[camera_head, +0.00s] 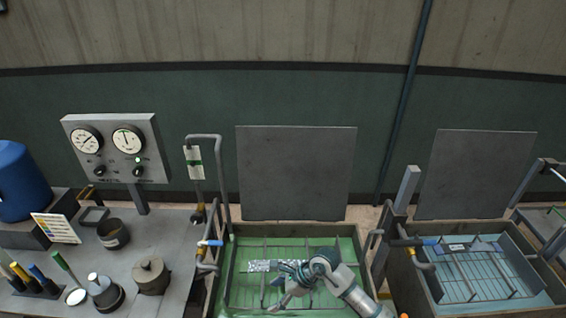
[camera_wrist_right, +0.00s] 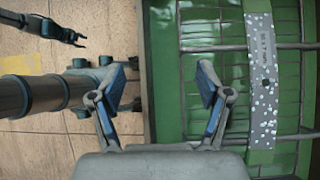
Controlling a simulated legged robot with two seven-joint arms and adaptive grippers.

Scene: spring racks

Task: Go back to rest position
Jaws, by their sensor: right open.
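My right gripper (camera_head: 279,287) is over the green tank (camera_head: 232,245) in the head view, with its arm coming in from the lower right. In the right wrist view its two blue-padded fingers (camera_wrist_right: 162,78) are spread apart with nothing between them. A speckled metal strip (camera_head: 258,266) lies on the rack bars inside the green tank; it also shows in the right wrist view (camera_wrist_right: 261,60), to the right of the fingers and apart from them. A dark gripper (camera_wrist_right: 70,37), seemingly my left one, shows small at the upper left of the right wrist view; its jaw opening is unclear.
The tank's wall (camera_wrist_right: 156,60) passes under the right gripper. A blue-handled tap (camera_head: 210,243) stands at the tank's left. A bench (camera_head: 185,232) with pots and gauges (camera_head: 112,140) is left; a second tank (camera_head: 535,255) is right. Tiled floor (camera_wrist_right: 45,150) shows beside the tank.

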